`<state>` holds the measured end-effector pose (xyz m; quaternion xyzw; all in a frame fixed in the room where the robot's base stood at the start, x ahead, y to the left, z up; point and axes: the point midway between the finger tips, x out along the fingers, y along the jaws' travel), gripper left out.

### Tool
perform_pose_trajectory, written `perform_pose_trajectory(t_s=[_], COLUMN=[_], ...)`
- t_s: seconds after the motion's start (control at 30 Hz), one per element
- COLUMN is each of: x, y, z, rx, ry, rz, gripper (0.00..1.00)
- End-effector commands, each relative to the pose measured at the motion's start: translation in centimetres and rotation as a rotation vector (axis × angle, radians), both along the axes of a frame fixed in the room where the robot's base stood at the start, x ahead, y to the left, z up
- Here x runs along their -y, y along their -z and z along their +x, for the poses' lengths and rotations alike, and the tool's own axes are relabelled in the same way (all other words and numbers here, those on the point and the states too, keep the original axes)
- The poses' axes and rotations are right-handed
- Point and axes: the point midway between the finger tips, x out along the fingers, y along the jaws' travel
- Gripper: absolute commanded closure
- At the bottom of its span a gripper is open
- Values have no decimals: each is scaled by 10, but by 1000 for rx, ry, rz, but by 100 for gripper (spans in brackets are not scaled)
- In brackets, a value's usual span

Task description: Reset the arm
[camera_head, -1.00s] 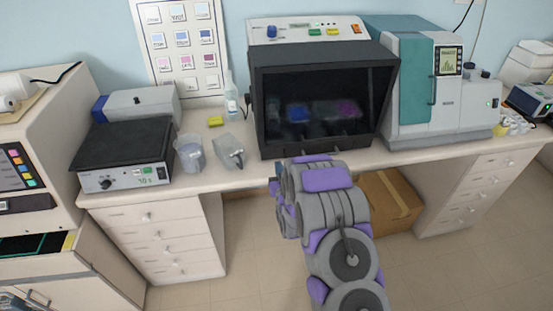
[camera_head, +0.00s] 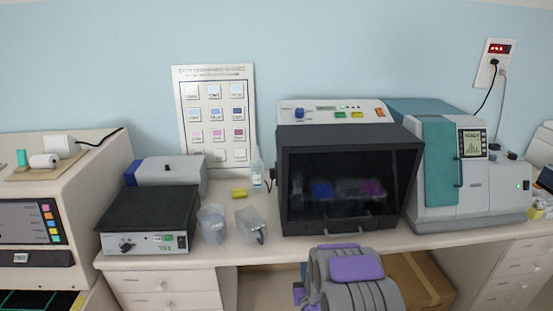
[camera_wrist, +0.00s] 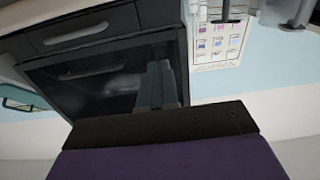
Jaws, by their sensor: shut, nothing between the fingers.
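My arm, grey with purple covers, shows at the bottom of the head view, just in front of the black staining cabinet (camera_head: 350,139). My gripper (camera_wrist: 160,75) shows in the wrist view as two grey fingers close together, with nothing seen between them. It points toward the cabinet's dark window, which lies behind the fingers. In the head view the fingers are hidden behind my arm. Blue and purple items show dimly inside the cabinet.
A hotplate (camera_head: 146,218), a clear beaker (camera_head: 212,224), a tilted clear container (camera_head: 251,226) and a bottle (camera_head: 257,172) stand left of the cabinet. A teal and white machine (camera_head: 440,165) stands right. A cardboard box (camera_head: 425,282) sits under the counter.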

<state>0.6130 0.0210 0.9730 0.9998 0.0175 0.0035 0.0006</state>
Motion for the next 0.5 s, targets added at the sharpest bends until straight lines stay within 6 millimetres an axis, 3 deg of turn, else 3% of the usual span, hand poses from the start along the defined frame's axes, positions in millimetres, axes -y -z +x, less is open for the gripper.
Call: perform_pose_trajectory(t_s=[0.27,0.5], x=[1,4], y=[-20,-40], z=[9,-10], rx=[-213,-468], ry=[-2,-1], rz=[-9,-18], gripper=[100,100])
